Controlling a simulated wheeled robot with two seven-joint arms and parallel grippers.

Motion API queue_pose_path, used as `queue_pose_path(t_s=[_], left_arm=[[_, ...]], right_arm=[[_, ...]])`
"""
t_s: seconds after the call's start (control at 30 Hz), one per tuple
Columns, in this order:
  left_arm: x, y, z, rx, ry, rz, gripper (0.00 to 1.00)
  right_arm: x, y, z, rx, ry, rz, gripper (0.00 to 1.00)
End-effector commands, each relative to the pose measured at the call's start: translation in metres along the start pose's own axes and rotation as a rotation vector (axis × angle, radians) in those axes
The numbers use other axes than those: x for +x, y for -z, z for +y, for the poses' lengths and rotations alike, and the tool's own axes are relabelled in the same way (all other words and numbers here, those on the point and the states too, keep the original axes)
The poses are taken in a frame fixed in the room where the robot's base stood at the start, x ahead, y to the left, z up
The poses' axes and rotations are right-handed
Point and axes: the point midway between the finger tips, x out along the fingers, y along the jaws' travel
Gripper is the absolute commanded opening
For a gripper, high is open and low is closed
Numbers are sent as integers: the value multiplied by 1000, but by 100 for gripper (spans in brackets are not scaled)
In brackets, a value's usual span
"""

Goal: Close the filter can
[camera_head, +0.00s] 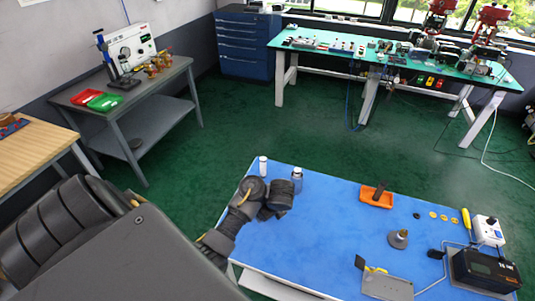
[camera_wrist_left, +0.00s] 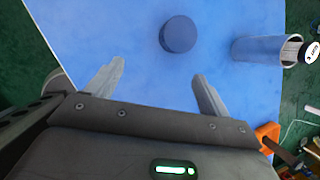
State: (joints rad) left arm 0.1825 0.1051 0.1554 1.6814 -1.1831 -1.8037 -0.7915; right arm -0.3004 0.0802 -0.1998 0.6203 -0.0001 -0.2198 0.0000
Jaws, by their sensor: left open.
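A metallic can (camera_head: 297,174) stands near the far left of the blue table, just beyond my left gripper (camera_head: 272,212). In the left wrist view a shiny cylinder (camera_wrist_left: 262,50), which seems to be this can, is at the upper right, with its light end towards the right. A dark round disc (camera_wrist_left: 178,34), perhaps the lid, is on the blue surface ahead of my left gripper (camera_wrist_left: 157,82). The fingers are spread, with nothing between them. In the head view my arm hides the disc. My right gripper is out of view.
A white bottle (camera_head: 263,165) stands at the table's far left corner. The middle of the blue table (camera_head: 335,225) is clear.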

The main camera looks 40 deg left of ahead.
Motion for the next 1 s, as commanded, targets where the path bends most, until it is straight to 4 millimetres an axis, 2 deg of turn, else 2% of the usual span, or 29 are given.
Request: queue_pose_path(t_s=[0.03, 0.2, 0.63, 0.9, 0.93, 1.0], left_arm=[[-2, -8, -12, 79, 1, -10, 81], [-4, -22, -28, 237, -1, -30, 81], [-1, -23, -30, 255, 1, -34, 81], [26, -26, -27, 255, -5, -37, 81], [36, -24, -28, 254, -3, -35, 81], [46, -24, -28, 253, -2, -35, 81]], right_arm=[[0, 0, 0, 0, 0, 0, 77], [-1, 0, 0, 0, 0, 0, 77], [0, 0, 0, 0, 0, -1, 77], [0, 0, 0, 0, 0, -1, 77], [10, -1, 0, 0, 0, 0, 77], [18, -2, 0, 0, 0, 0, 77]])
